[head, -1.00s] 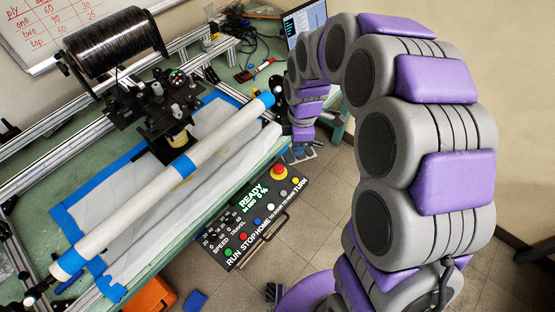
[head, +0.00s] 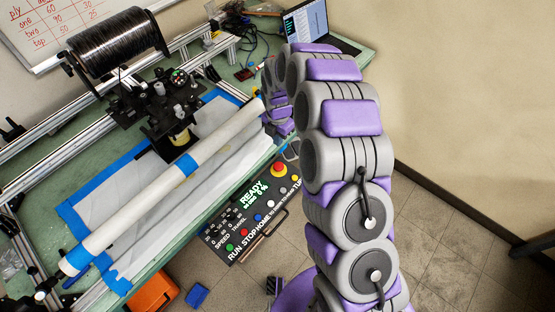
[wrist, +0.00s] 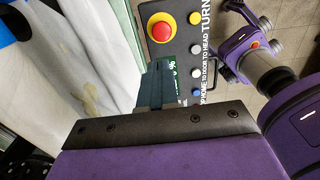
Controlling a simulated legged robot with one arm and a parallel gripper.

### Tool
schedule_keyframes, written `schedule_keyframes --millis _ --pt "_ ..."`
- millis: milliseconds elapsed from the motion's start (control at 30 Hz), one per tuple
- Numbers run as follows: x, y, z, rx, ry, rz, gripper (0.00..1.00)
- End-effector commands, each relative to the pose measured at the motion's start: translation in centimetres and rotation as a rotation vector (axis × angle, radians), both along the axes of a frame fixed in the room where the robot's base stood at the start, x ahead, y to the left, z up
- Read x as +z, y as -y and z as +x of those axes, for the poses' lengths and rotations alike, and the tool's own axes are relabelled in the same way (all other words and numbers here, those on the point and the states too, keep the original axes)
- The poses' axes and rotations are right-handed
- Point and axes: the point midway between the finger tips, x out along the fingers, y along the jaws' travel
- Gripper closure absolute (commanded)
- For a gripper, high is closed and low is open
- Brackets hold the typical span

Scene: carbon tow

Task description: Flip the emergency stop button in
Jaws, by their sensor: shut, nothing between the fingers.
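The emergency stop button (head: 279,168) is a red mushroom head on the upper end of the black control panel (head: 244,222). In the wrist view the red button (wrist: 162,28) shows whole, with a yellow ring around it. My gripper (wrist: 158,68) is shut and empty; its dark fingers point toward the button and look apart from it, over the panel's screen edge. In the head view my gripper (head: 291,150) is small and partly hidden by my arm, just up and right of the button. Whether the button is pressed in cannot be told.
The panel has a lit READY screen, several coloured buttons and a handle (head: 268,222) on its right edge. A white roller (head: 150,190) and draped sheet lie to the left on the green table. A laptop (head: 312,25) stands behind. Tiled floor (head: 435,225) is free at right.

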Motion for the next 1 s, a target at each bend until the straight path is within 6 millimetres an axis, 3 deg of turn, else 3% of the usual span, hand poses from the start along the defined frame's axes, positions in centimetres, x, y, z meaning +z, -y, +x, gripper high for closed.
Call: schedule_keyframes --millis 167,333,800,1000 --pt "-0.5 0.0 0.0 -0.001 -0.001 0.001 1.0" --pt "-2.2 -0.1 0.0 -0.002 -0.003 -0.002 1.0" --pt "-11.2 0.0 -0.2 -0.002 -0.006 -0.003 1.0" --pt "-13.6 0.0 -0.1 -0.003 0.0 0.0 1.0"
